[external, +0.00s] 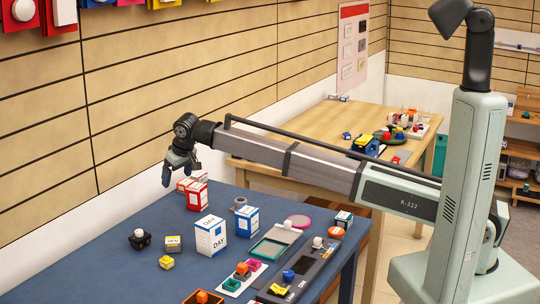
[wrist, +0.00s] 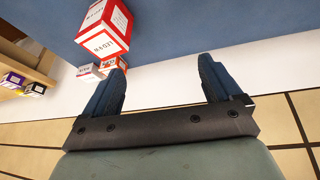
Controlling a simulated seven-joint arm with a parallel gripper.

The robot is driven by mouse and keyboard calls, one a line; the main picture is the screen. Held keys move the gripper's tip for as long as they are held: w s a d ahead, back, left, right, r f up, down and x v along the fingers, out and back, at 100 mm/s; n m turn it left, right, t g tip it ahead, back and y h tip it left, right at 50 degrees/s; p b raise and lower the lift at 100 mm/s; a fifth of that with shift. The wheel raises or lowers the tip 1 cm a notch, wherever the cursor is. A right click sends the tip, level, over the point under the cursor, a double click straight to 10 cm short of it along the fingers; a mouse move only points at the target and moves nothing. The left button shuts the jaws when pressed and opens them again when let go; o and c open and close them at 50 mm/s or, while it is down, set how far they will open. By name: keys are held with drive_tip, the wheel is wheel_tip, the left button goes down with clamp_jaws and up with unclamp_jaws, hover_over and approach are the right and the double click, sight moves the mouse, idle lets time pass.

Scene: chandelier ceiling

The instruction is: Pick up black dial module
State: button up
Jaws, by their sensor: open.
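A red-and-white box (external: 197,195) stands below my gripper; it also shows in the wrist view (wrist: 104,30). Blue-and-white boxes (external: 211,236), yellow blocks (external: 166,262) and a dark tray (external: 299,270) share the blue table (external: 100,275). A slatted wall (external: 130,110) rises behind.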

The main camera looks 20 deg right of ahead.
drive_tip(key=n+g+y, duration=0.1)
approach(140, 231)
drive_tip(key=x, duration=0.6)
drive_tip(key=shift+w+a+r, duration=0.15)
drive_tip(key=shift+w+r, duration=0.05)
drive_tip(key=shift+w, duration=0.2)
drive_tip(key=shift+s+x, duration=0.25)
drive_tip(key=shift+x, duration=1.25)
drive_tip(key=shift+s+x, duration=0.2)
drive_tip(key=shift+x, duration=1.35)
drive_tip(key=shift+d+f, duration=0.15)
drive_tip(key=shift+d, duration=0.05)
drive_tip(key=c, duration=1.1)
